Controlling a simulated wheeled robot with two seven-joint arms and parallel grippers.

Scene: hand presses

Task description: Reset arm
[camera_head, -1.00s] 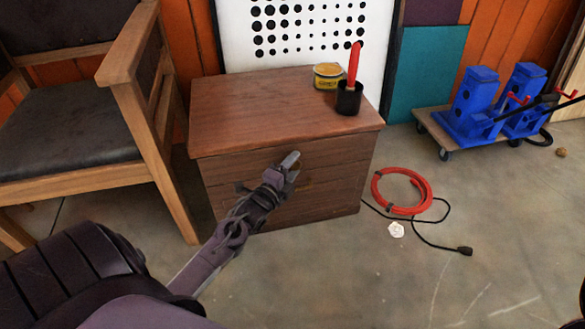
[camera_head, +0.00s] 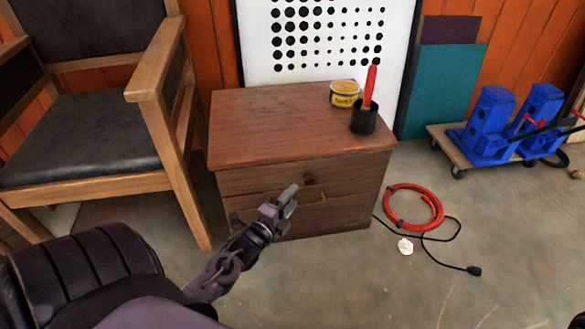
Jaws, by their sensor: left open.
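My left arm comes in from the lower left. Its gripper (camera_head: 287,197) is in front of the drawers of a brown wooden cabinet (camera_head: 270,125), overlapping the drawer fronts in the picture. The gripper is open and nothing shows between its fingers. I cannot tell whether it touches the cabinet. Both drawers look shut.
A yellow tin (camera_head: 345,95) and a black cup (camera_head: 363,118) with a red-handled tool stand on the cabinet. A wooden armchair (camera_head: 168,115) is at left. A red hose coil (camera_head: 413,207) lies right of the cabinet. Blue presses (camera_head: 490,125) stand on a dolly behind.

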